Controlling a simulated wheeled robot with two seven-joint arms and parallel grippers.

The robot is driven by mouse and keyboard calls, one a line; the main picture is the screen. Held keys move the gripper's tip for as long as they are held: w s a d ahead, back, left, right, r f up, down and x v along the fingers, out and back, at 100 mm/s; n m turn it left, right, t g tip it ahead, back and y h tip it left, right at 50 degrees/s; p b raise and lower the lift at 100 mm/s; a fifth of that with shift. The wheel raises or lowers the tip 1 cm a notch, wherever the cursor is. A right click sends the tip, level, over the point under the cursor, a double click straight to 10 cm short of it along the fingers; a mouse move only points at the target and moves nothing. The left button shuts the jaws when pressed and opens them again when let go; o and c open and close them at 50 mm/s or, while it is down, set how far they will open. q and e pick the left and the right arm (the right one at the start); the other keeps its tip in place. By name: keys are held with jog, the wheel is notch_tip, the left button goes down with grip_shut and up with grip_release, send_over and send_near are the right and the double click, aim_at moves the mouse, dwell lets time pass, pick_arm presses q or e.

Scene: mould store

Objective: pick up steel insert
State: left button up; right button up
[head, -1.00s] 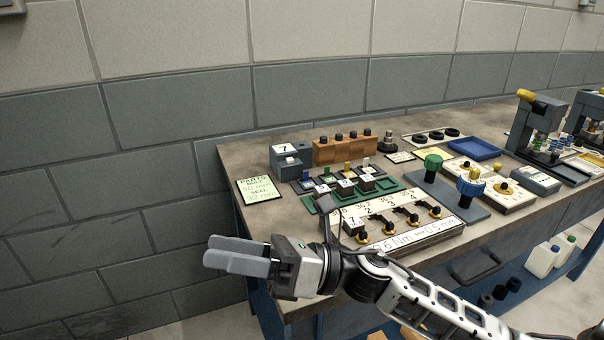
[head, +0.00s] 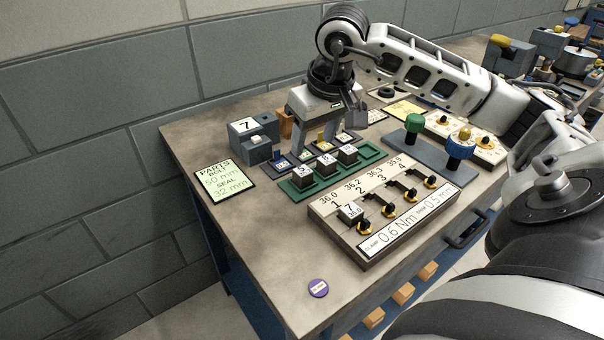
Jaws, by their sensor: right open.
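Several small dark metal blocks with white numbered tops are in view, and I cannot tell which is the steel insert. Three blocks (head: 325,164) stand in a row in a green tray (head: 372,152). One more block (head: 350,212), marked 7, sits at the first place of the numbered clamp board (head: 364,257). My right gripper (head: 317,149) points down at the rear edge of the green tray, just behind the three blocks. Its fingers are apart, with no block seen held between them. It partly hides the small coloured parts behind the tray. My left gripper is out of view.
A grey stepped block marked 7 (head: 243,141) stands left of my gripper. A parts card (head: 224,182) lies at the bench's left edge. Green (head: 414,123) and blue (head: 461,144) knobs stand right. A purple disc (head: 318,288) lies on the clear front corner.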

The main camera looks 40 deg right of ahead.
aim_at(302, 169)
jog(key=x, duration=0.3)
jog(key=shift+w+f, duration=0.1)
jog(key=shift+f, duration=0.15)
jog(key=shift+w+a+f, duration=0.1)
jog(key=shift+w+f, duration=0.05)
jog(key=shift+f, duration=0.35)
jog(key=p+x, duration=0.1)
jog(key=x, duration=0.3)
jog(key=shift+w+a+f, duration=0.1)
jog(key=shift+w+f, duration=0.05)
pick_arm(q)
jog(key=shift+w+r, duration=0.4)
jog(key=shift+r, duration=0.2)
pick_arm(e)
grip_shut()
jog(key=shift+r, duration=0.7)
pick_arm(q)
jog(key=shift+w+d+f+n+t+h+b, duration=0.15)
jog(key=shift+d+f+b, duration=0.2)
jog(key=shift+b, duration=0.85)
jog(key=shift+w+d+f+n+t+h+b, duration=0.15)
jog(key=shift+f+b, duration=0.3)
jog(key=shift+b, duration=0.7)
pick_arm(e)
jog(key=s+a+r, duration=0.3)
jog(key=s+r, duration=0.8)
jog(key=s, duration=0.2)
jog(key=shift+s+a+r, duration=0.3)
jog(key=shift+a+r, duration=0.05)
jog(key=shift+r, duration=0.05)
